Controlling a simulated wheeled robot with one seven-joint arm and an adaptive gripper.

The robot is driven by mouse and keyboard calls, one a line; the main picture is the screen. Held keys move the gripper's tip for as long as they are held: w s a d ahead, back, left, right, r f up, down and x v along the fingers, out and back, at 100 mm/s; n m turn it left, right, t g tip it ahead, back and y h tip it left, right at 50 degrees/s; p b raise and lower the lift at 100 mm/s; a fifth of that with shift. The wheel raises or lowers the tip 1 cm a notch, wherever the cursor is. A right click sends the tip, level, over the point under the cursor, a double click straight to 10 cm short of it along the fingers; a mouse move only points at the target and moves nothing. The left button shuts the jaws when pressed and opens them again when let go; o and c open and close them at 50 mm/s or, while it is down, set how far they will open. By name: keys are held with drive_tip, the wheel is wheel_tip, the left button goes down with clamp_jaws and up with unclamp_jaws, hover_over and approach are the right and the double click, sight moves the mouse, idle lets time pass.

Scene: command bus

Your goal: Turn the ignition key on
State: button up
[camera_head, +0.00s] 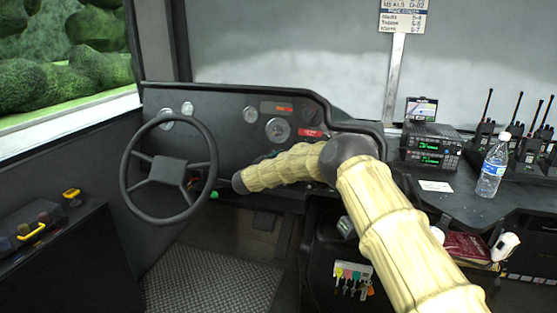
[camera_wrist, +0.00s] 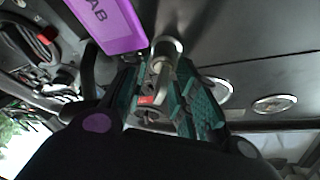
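In the wrist view, a silver ignition cylinder (camera_wrist: 166,47) with a metal key piece (camera_wrist: 159,68) in front of it sits on the dark dash panel. My gripper (camera_wrist: 160,72) has its two teal-padded fingers on either side of the key piece, apart from each other. Contact with the key is not clear. A small red-marked part (camera_wrist: 148,100) shows between the fingers. In the head view, my arm reaches to the dash just right of the steering wheel (camera_head: 168,171); the ignition and most of my gripper (camera_head: 214,194) are hidden there.
A purple tag (camera_wrist: 108,20) with lettering lies close to the left of the cylinder. Round gauges (camera_head: 277,130) are on the dash above my arm. Several coloured keys (camera_head: 350,275) hang below the right console. A water bottle (camera_head: 492,166) and radios (camera_head: 430,146) stand at the right.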

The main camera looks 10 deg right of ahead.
drive_tip(key=shift+a, duration=0.1)
drive_tip(key=v, duration=1.2)
